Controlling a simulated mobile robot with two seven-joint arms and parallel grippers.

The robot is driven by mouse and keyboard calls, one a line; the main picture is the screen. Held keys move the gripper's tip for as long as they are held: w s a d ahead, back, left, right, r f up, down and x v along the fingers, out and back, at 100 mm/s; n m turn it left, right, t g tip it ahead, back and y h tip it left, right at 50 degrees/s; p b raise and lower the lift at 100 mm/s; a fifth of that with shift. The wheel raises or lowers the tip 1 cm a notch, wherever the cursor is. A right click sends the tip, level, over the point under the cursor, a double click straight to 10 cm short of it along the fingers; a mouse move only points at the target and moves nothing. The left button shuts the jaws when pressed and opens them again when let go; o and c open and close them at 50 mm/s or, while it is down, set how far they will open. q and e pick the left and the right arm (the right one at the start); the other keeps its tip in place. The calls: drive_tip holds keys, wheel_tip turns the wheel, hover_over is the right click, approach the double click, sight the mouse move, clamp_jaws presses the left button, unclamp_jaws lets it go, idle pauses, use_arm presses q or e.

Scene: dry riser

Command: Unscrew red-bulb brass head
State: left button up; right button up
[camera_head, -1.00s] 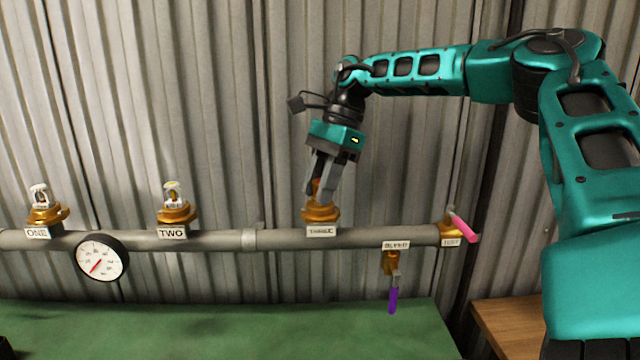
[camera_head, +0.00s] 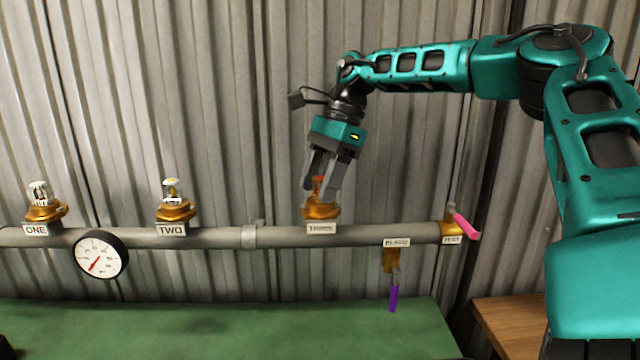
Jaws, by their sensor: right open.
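The brass head with the red bulb (camera_head: 321,210) sits upright on the pipe above the label THREE. My right gripper (camera_head: 321,190) points down over this head from above. Its two fingers stand apart, one on each side of the head's upper part and the red bulb. I cannot tell whether a finger touches it. Two other brass heads stand on the pipe: one at label ONE (camera_head: 44,208) and one with a yellowish bulb at label TWO (camera_head: 174,208). My left gripper is not in view.
The grey pipe (camera_head: 205,238) runs across a corrugated wall. A round gauge (camera_head: 101,255) hangs at its left. A purple-handled valve (camera_head: 393,297) hangs below it, and a pink-handled valve (camera_head: 464,226) is at its right end. A green bench top (camera_head: 220,330) lies below.

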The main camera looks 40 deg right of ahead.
drive_tip(key=m+b, duration=0.1)
drive_tip(key=m, duration=0.1)
drive_tip(key=m+t+h+b, duration=0.1)
drive_tip(key=m, duration=0.1)
drive_tip(key=shift+t, duration=0.3)
drive_tip(key=shift+f+m+t+b, duration=0.2)
drive_tip(key=shift+m+t+b, duration=0.1)
drive_tip(key=shift+m+b, duration=0.5)
drive_tip(key=m+b, duration=0.1)
drive_tip(key=m, duration=0.1)
drive_tip(key=shift+m+t+h, duration=0.3)
drive_tip(key=shift+h, duration=0.1)
drive_tip(key=shift+r+m+h+b, duration=0.1)
drive_tip(key=shift+m+h+b, duration=0.2)
drive_tip(key=shift+m+b, duration=0.3)
drive_tip(key=shift+m, duration=0.3)
drive_tip(key=m+h+b, duration=0.1)
drive_tip(key=m+b, duration=0.1)
drive_tip(key=shift+m+t, duration=0.4)
drive_tip(key=shift+m+h+b, duration=0.5)
drive_tip(key=shift+m+b, duration=0.15)
drive_tip(key=shift+m, duration=0.75)
drive_tip(key=shift+r, duration=0.1)
